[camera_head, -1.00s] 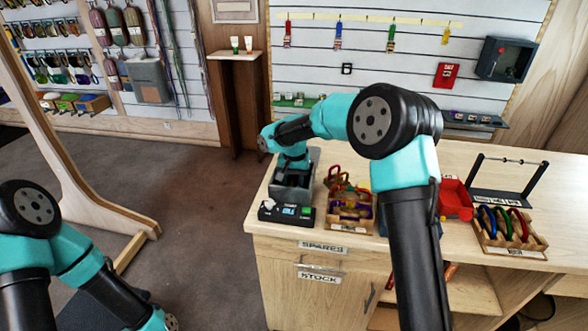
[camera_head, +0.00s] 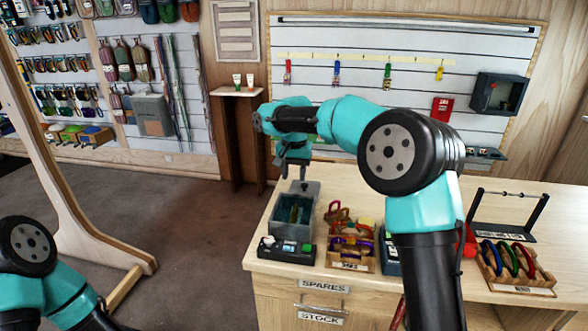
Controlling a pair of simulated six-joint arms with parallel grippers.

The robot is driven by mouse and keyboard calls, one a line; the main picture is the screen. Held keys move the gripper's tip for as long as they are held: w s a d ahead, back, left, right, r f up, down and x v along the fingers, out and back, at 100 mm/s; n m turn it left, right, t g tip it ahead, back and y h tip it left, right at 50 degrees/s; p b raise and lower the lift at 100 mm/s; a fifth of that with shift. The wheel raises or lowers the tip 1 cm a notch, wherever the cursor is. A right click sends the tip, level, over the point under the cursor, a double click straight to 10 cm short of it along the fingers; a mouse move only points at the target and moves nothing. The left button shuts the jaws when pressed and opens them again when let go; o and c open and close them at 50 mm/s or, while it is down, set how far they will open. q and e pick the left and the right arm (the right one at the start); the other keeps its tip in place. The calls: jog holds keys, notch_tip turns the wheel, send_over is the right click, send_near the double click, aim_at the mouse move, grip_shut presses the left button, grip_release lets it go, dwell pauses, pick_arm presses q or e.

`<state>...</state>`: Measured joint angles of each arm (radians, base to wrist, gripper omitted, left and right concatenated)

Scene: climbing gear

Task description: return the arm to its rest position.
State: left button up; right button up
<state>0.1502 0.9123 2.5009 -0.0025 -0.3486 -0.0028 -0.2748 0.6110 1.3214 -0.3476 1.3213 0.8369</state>
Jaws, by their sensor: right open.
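My right arm reaches up from the bottom over the bench. Its dark gripper (camera_head: 293,171) points down above the grey open-topped box (camera_head: 287,231) at the bench's left end. It is open, with nothing seen between the fingers, and stands clear above the box. Something green and tan shows inside the box. My left arm shows at the lower left, and its gripper is out of view below the frame edge.
A pegboard stands behind.

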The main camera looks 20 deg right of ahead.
jog(key=shift+r, duration=0.75)
